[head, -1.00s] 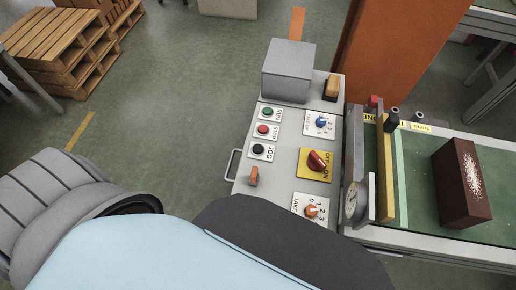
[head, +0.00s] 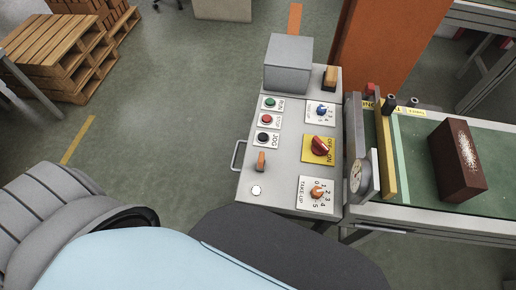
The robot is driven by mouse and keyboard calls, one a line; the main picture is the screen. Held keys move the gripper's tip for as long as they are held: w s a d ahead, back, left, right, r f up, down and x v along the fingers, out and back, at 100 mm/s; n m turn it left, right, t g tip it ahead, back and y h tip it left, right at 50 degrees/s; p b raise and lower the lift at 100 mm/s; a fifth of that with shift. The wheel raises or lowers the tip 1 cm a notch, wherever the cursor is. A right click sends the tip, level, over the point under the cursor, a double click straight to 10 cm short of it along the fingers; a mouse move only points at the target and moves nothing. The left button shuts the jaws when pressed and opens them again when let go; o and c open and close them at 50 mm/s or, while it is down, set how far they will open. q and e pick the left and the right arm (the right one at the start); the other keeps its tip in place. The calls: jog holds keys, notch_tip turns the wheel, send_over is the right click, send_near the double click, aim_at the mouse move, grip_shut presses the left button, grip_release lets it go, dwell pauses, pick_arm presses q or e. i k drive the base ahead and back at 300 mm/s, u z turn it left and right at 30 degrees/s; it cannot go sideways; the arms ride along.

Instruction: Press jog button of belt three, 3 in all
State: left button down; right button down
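The control panel (head: 284,166) stands in the middle of the head view, tilted in the picture. Its black jog button (head: 263,137) sits on a white plate marked JOG, below the red stop button (head: 265,119) and the green run button (head: 269,103). The button is uncovered and nothing touches it. A blue selector knob (head: 321,111) and a red OFF/ON switch (head: 319,146) on a yellow plate are to its right. An orange take-up knob (head: 317,192) is lower right. Neither gripper shows; only my own body parts fill the lower left and bottom.
A grey box (head: 288,63) stands at the panel's far end. A conveyor (head: 415,170) carrying a dark brown block (head: 459,160) adjoins on the right, with an orange column (head: 386,45) behind. Wooden pallets (head: 72,55) stand upper left. The floor left of the panel is clear.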

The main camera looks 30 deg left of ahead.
aim_at(262, 137)
jog(key=k, duration=1.35)
jog(key=z, duration=0.8)
jog(key=i, duration=1.95)
jog(key=u, duration=1.6)
